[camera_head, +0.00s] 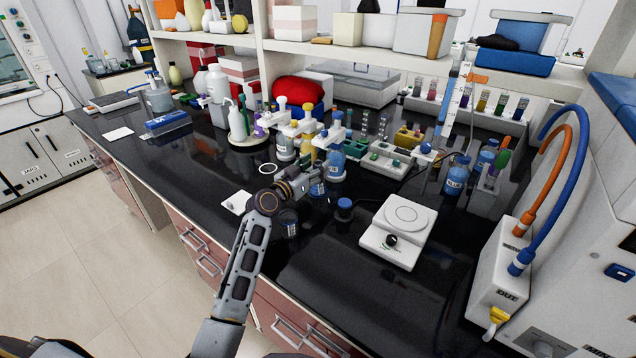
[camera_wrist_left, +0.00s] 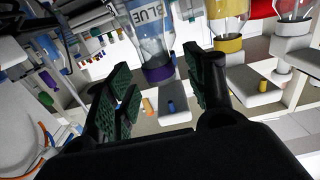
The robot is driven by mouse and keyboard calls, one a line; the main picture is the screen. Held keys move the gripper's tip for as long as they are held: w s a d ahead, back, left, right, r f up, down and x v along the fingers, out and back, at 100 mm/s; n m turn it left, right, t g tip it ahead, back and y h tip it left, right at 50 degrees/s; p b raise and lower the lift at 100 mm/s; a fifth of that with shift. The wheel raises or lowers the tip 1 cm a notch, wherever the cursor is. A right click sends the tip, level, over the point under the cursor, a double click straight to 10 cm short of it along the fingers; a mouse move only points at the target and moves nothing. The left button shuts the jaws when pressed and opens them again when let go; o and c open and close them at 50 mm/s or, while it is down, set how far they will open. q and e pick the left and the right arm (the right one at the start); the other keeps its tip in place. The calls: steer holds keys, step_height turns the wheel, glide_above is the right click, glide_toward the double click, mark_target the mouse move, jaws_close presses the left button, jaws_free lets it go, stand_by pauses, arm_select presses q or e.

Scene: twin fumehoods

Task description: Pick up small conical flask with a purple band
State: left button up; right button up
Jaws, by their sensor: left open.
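My left gripper is open. In the left wrist view its two green-padded fingers stand either side of the flask's neck in the picture; I cannot tell whether they touch it. My right gripper is not in view.
The black bench front is clear near the balance.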

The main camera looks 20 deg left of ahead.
arm_select(q)
steer(key=shift+w+d, duration=0.2)
steer(key=shift+w, duration=0.45)
steer(key=shift+w+d, duration=0.1)
steer(key=shift+w, duration=0.1)
steer(key=shift+c, duration=0.7)
jaws_close()
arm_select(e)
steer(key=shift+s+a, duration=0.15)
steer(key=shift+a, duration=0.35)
